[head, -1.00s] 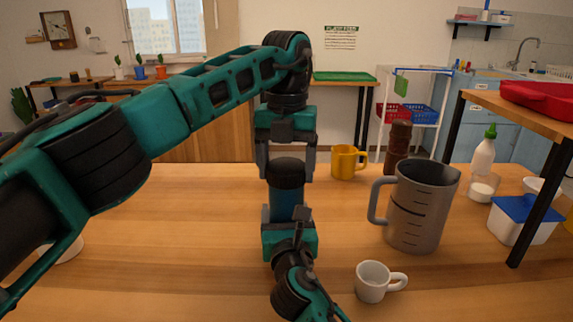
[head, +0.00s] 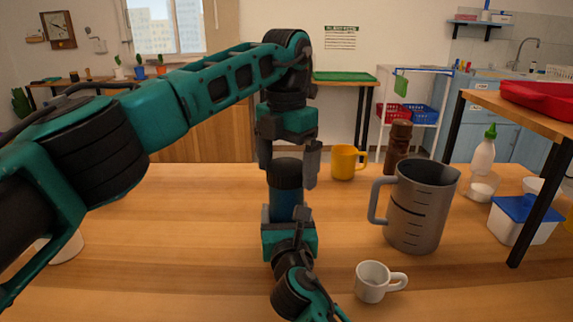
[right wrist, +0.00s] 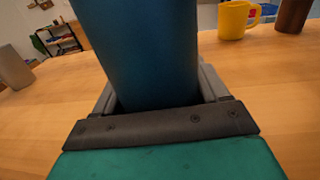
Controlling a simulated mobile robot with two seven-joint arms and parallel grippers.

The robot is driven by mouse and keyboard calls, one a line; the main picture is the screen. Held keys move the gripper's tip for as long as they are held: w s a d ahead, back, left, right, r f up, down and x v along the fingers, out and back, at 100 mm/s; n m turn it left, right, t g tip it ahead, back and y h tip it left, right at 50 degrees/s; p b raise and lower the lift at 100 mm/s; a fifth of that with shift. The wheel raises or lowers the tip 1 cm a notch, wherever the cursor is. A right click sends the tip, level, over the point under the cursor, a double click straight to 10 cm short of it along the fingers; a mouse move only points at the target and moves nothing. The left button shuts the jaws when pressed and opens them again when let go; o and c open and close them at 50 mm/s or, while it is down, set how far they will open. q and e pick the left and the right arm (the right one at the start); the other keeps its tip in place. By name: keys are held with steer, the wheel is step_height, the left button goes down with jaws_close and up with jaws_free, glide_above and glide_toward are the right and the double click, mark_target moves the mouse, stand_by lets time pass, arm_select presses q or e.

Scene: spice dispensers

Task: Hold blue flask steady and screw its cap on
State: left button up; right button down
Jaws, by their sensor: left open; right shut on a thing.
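The blue flask (head: 285,206) stands upright in the middle of the head view and fills the top of the right wrist view (right wrist: 145,50). My right gripper (head: 289,220) is shut around its lower body; its fingers also show on both sides of the flask in the right wrist view (right wrist: 160,92). A dark ribbed cap (head: 285,174) sits on top of the flask; I cannot tell how tight it is. My left gripper (head: 288,162) points down over the cap, open, with one finger on either side of it. Part of the flask is hidden by the right gripper.
A grey measuring jug (head: 425,210) stands right of the flask, with a white cup (head: 371,283) in front. A yellow mug (head: 343,162) and a brown grinder (head: 398,145) stand behind. A small shelf (head: 545,115) stands at right. The table's left middle is clear.

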arm_select(q)
step_height(320, 180, up, 7)
steer(key=shift+r, duration=0.15)
stand_by(0.4)
arm_select(e)
jaws_free()
stand_by(0.3)
